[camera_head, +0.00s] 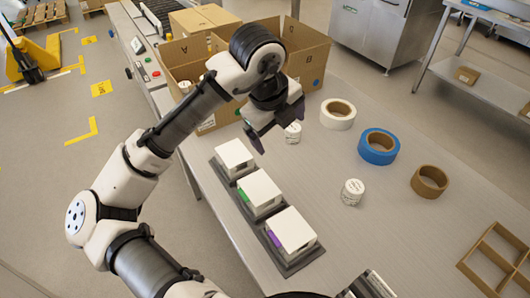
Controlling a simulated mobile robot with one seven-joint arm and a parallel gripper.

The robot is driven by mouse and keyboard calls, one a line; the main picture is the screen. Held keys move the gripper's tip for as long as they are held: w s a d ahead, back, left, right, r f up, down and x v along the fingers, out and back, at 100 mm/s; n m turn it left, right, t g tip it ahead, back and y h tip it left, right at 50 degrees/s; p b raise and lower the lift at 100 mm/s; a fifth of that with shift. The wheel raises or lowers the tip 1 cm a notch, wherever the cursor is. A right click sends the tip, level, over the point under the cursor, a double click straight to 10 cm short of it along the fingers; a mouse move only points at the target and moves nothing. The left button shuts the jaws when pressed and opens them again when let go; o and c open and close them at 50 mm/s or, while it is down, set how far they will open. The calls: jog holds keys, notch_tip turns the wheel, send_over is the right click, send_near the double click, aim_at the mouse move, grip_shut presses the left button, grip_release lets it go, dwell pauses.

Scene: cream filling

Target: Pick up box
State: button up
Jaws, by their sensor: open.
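Three white boxes stand in a row on a dark grey tray (292,265) on the table. The far box (234,155) is plain white at its front, the middle box (260,192) has a green mark, and the near box (291,230) has a purple mark. A large open cardboard box (305,50) stands behind them, partly hidden by my arm. My gripper (278,130) is open above the table, in front of the cardboard box and up and right of the far white box. Its jaws seem empty.
A white jar (293,133) stands just beyond my gripper and another jar (352,192) stands right of the tray. White tape (337,105), blue tape (379,158) and brown tape (429,181) lie at the right. A wooden divider (490,240) lies near the right edge.

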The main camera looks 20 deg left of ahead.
jog(key=s+a+f+m+g+y, duration=0.1)
jog(key=s+a+f+g, duration=0.2)
jog(key=s+f+g, duration=0.1)
send_over(259, 187)
notch_tip(259, 187, down, 7)
jog(key=shift+f, duration=3.15)
jog(key=shift+c, duration=0.3)
jog(key=c, duration=0.7)
